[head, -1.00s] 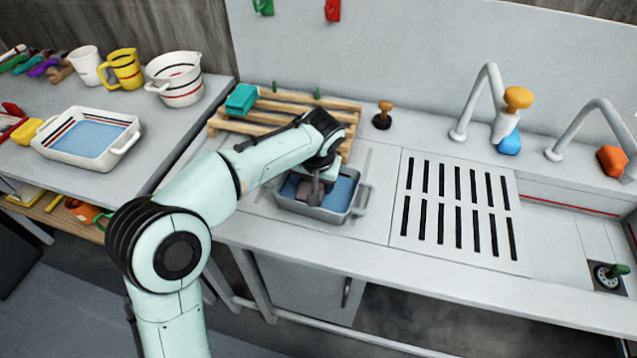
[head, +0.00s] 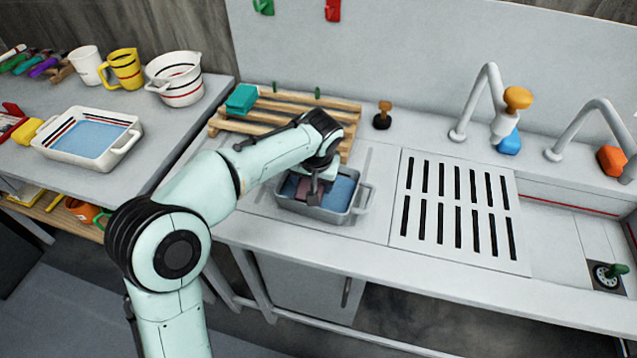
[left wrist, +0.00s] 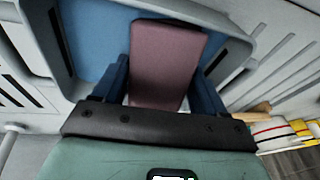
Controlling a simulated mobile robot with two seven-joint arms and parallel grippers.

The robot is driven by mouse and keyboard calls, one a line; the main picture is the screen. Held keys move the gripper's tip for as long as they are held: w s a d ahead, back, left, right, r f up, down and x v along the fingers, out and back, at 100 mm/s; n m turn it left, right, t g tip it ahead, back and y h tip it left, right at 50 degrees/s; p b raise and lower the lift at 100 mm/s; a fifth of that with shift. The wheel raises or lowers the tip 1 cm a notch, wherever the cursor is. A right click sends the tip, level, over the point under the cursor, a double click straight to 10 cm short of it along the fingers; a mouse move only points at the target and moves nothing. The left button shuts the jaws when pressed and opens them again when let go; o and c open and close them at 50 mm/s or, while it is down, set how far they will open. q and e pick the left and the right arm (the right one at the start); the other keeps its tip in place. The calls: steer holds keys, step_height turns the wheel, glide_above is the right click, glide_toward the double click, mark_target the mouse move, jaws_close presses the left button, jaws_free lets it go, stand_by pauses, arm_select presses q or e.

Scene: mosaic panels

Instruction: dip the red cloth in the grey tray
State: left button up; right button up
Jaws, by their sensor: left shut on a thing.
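The grey tray (head: 318,213) stands on the counter left of the slotted drain panel and holds blue liquid. It also shows in the left wrist view (left wrist: 238,48). My left gripper (head: 312,197) is over the tray, its fingers reaching down inside the rim. In the left wrist view my left gripper (left wrist: 163,92) is shut on the red cloth (left wrist: 167,60), a dull red folded pad with blue behind it. In the head view the cloth (head: 287,191) shows partly beside the gripper. How deep it sits in the liquid is unclear. My right gripper is not in view.
A wooden slatted rack (head: 225,125) with a teal block (head: 241,99) stands behind the tray. A white tray (head: 128,145) with blue liquid sits on the left table. The slotted drain panel (head: 459,256) is clear. Two taps stand at the back right.

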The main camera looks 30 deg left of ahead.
arm_select(q)
step_height(320, 180, up, 3)
steer(key=shift+r+p, duration=0.1)
steer(key=shift+p, duration=1.15)
steer(key=shift+r+p, duration=2.4)
steer(key=shift+r, duration=0.85)
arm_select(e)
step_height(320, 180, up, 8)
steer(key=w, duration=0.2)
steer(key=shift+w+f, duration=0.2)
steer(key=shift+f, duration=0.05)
